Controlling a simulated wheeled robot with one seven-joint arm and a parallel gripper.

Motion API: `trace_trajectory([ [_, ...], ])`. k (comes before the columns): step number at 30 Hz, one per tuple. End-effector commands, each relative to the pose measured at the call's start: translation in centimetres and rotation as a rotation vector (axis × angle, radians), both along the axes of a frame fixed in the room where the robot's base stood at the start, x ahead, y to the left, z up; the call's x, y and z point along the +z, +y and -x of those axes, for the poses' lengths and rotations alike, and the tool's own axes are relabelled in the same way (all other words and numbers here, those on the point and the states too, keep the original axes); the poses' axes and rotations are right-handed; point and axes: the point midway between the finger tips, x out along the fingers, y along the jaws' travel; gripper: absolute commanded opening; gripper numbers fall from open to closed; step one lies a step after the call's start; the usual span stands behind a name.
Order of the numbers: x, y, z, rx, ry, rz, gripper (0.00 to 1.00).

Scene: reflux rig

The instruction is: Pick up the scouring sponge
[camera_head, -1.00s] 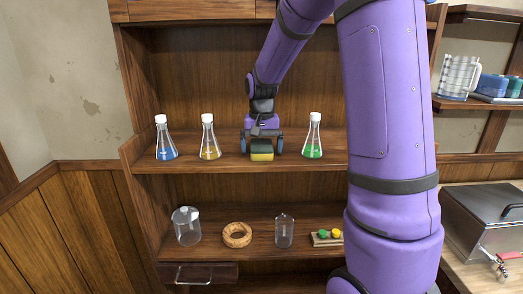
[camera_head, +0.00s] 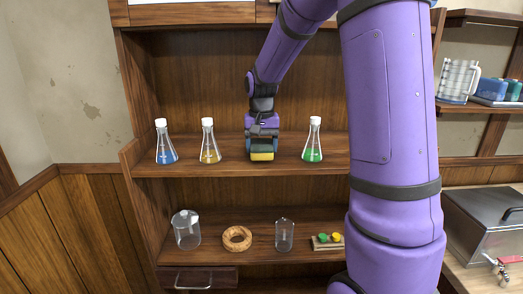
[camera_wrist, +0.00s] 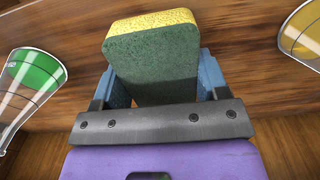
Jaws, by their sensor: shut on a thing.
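The scouring sponge (camera_head: 262,155) is yellow with a dark green scouring side and sits at the upper shelf, between the yellow flask and the green flask. My gripper (camera_head: 262,147) is above it with its fingers closed on its two sides. In the wrist view the sponge (camera_wrist: 152,58) stands between the blue fingers of my gripper (camera_wrist: 155,85), green face toward the camera and yellow along the top. I cannot tell whether its underside still touches the shelf.
On the upper shelf (camera_head: 330,165) stand a blue flask (camera_head: 166,147), a yellow flask (camera_head: 209,147) and a green flask (camera_head: 313,144). The lower shelf holds a glass jar (camera_head: 187,232), a wooden ring (camera_head: 237,238), a small glass vessel (camera_head: 284,236) and a small board (camera_head: 326,243).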

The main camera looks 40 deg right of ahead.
Motion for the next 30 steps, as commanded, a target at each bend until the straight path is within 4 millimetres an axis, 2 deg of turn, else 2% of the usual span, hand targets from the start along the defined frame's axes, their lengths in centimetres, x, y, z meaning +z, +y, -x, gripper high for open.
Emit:
trace_trajectory([
  [5,2.2,0.0,0.0,0.000,-0.003,0.001,0.46],
  [11,2.6,1.6,3.1,0.002,-0.001,0.000,0.46],
  [21,3.2,5.3,10.1,0.001,-0.001,0.000,0.46],
  [24,3.4,6.1,11.7,0.001,-0.001,0.001,0.46],
  [30,3.6,7.1,13.5,0.000,-0.001,0.000,0.46],
])
